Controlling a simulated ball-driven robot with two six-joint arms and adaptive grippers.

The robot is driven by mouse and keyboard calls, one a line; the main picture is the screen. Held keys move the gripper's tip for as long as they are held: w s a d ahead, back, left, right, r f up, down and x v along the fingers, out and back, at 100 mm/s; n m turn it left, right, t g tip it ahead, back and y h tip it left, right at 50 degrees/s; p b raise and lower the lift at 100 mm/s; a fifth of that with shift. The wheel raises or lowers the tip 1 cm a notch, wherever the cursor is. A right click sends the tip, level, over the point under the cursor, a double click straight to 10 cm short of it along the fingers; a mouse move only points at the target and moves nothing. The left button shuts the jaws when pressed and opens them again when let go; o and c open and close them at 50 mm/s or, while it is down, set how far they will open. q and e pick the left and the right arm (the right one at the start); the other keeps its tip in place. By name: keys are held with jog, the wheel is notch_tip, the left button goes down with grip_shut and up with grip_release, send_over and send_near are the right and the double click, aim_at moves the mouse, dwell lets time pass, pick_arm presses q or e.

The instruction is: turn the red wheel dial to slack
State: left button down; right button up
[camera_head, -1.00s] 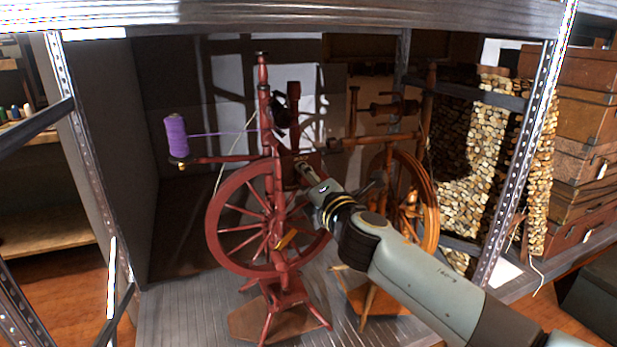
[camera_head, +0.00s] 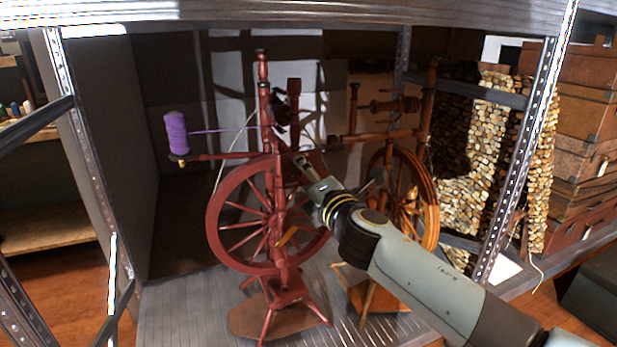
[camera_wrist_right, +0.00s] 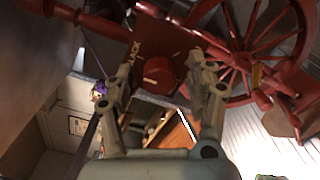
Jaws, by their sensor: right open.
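The red spinning wheel (camera_head: 212,212) stands upright on the grey shelf. Its red round dial knob (camera_wrist_right: 158,72) shows in the right wrist view on a dark red block (camera_wrist_right: 176,38), beside pale lettering that reads partly as "LACK". My right gripper (camera_wrist_right: 161,68) is open, one finger on each side of the knob in that picture. I cannot tell whether the fingers touch it. In the head view my right gripper (camera_head: 303,163) is at the block, just right of the upright post, and hides the knob. My left gripper is not in view.
A purple thread spool (camera_head: 176,133) stands at the left, its thread running to the wheel. A second, orange-brown spinning wheel (camera_head: 428,205) stands close behind my right arm. Steel shelf posts (camera_head: 520,150) and a shelf edge above (camera_head: 300,18) frame the space.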

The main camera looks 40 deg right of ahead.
jog(key=v, duration=1.2)
jog(key=shift+w+r, duration=0.1)
jog(key=s+d+f+m+g, duration=0.1)
jog(key=s+f+m+g, duration=0.15)
jog(key=f, duration=0.95)
jog(key=s+f+m+g, duration=0.2)
jog(key=s+f+g, duration=0.15)
jog(key=f, duration=0.85)
jog(key=s+f+m+g+y, duration=0.1)
jog(key=s+f+m+g, duration=0.4)
jog(key=s+f, duration=0.95)
jog(key=s+a+f+m+g, duration=0.1)
jog(key=s+f+m+g, duration=0.1)
jog(key=s, duration=0.5)
jog(key=s+a+f+m+g+y, duration=0.1)
jog(key=s+f+m+g, duration=0.1)
jog(key=s+f+m, duration=0.3)
jog(key=s+a+f+m+g+y, duration=0.1)
jog(key=s+f+m, duration=0.3)
jog(key=s, duration=0.6)
jog(key=shift+s+f+g, duration=0.2)
jog(key=shift+f+g, duration=0.2)
jog(key=shift+f, duration=0.2)
